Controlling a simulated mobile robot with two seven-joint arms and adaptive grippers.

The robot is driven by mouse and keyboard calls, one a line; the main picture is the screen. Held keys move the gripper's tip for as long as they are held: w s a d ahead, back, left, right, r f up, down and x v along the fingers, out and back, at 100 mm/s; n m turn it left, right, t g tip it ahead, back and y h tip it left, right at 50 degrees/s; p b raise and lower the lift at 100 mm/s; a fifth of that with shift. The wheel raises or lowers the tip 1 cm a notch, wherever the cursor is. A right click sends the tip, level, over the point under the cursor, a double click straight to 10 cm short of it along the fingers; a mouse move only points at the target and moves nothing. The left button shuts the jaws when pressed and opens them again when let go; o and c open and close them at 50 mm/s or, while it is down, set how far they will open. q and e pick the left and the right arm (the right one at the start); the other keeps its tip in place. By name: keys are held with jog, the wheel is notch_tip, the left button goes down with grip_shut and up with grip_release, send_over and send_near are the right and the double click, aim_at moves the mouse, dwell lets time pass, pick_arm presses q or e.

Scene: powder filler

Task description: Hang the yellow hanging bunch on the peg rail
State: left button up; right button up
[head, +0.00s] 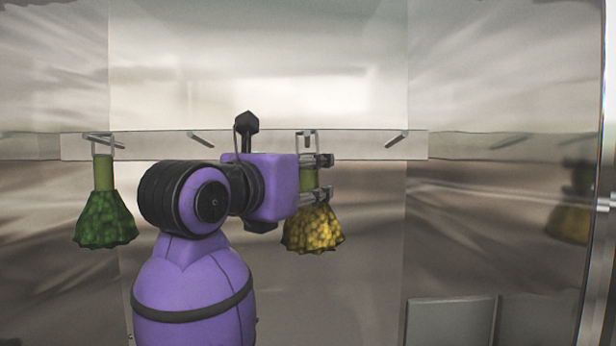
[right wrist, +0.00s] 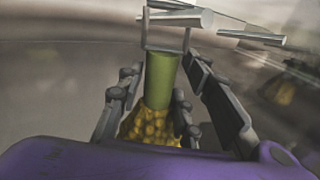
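The yellow hanging bunch (head: 313,228) hangs upright below the peg rail (head: 250,146), at the peg right of centre. Its green stem (right wrist: 159,80) is topped by a thin wire loop (right wrist: 165,35), which appears to be around the peg (right wrist: 180,18) in the right wrist view. My right gripper (head: 318,177) is at the stem, with a finger on either side. In the right wrist view, gaps show between the fingers and the stem, so the gripper looks open. My left gripper is not in view.
A green bunch (head: 105,220) hangs on the rail's left peg. Empty pegs show left of centre (head: 201,138) and at the right (head: 396,139). A metal wall stands close behind the rail. Grey panels (head: 450,322) are at the lower right.

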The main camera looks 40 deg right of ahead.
jog(key=shift+o, duration=1)
jog(key=shift+a, duration=0.15)
jog(key=v, duration=1.1)
jog(key=shift+s+a, duration=0.2)
jog(key=shift+a, duration=0.15)
